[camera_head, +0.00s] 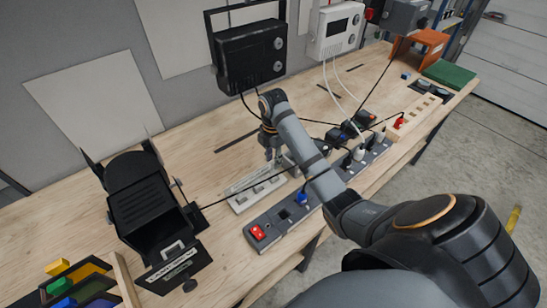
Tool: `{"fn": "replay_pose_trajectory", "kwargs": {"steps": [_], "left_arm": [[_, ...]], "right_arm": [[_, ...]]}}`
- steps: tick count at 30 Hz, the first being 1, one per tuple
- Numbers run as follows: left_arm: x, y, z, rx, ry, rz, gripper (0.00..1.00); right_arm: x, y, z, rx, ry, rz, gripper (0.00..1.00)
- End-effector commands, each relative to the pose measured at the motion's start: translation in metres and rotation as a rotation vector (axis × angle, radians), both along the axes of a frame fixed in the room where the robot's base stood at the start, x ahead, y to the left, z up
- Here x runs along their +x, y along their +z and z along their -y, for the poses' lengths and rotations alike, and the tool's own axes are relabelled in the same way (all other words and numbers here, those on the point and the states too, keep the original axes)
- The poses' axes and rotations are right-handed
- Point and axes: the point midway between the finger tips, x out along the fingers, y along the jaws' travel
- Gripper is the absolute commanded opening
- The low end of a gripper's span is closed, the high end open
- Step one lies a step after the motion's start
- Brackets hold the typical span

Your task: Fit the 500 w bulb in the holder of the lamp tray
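My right gripper (272,153) points down over the bench, close above the far end of a pale slotted rack (243,201). Its fingertips are small and partly hidden by my arm, so I cannot tell whether they are open or shut. The rack has several dark slots; I cannot make out a 500 w bulb there or in the gripper. A black lamp housing with flaps (141,196) stands at the left, with what looks like a pulled-out tray with a handle and label (174,264) at its front. Its bulb holder is not distinguishable. My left gripper is out of view.
A grey power strip (282,220) with a red switch and plugs runs along the bench's front. A black cable joins the lamp to the strip side. Coloured blocks in bins (75,283) lie front left. Black and white boxes (249,57) hang at the back. Bare wood (186,143) lies behind the lamp.

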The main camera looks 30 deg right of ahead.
Motion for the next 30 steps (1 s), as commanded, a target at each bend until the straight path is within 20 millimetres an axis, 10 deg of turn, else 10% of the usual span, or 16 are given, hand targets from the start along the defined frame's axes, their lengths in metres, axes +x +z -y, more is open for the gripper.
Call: {"fn": "replay_pose_trajectory", "kwargs": {"steps": [4,9,17,23,25,26,30], "left_arm": [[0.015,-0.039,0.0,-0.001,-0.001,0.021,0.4],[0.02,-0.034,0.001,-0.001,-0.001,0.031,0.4],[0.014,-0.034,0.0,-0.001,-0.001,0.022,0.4],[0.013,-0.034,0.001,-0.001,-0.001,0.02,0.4],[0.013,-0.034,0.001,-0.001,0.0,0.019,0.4],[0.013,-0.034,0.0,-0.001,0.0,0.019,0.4],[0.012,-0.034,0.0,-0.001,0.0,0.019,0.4]], "right_arm": [[0.0,-0.04,0.0,0.0,0.0,0.0,0.29],[0.0,-0.052,0.0,0.0,-0.001,0.001,0.29],[0.0,-0.053,0.0,0.0,-0.001,0.001,0.28],[0.0,-0.053,0.0,0.0,-0.001,0.001,0.01],[0.0,-0.053,0.0,0.0,-0.001,0.001,0.0],[0.0,-0.053,0.0,0.0,-0.001,0.001,0.19],[0.0,-0.053,0.0,0.0,-0.001,0.001,0.0]]}}
